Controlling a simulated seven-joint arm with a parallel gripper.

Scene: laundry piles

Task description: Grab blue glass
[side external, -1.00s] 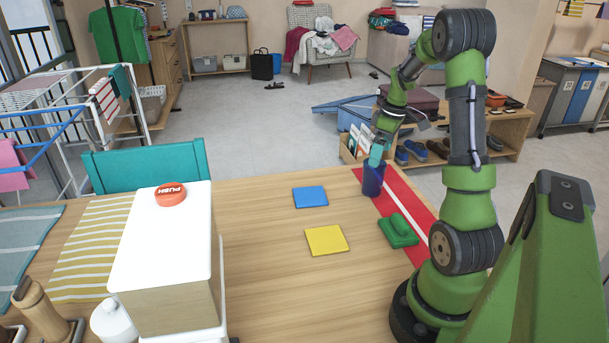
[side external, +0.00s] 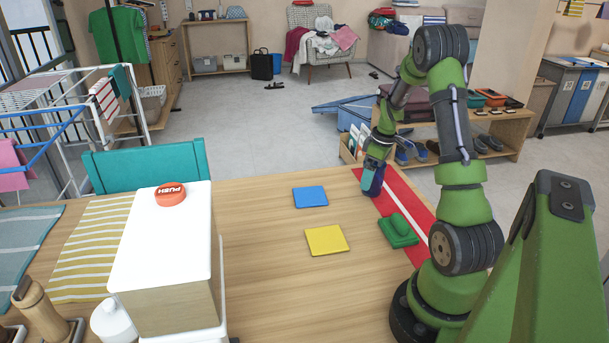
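The dark blue glass (side external: 369,188) stands upright on the red strip at the far right part of the table. My gripper (side external: 374,176) is down at the glass, pointing downward, with its fingers overlapping the glass's upper part in the side view. The fingers hide part of the glass. I cannot tell whether they are closed on it or only around it.
A green object (side external: 398,231) sits on the red strip (side external: 408,200) nearer my base. A blue square (side external: 310,197) and a yellow square (side external: 326,240) lie flat on the table.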

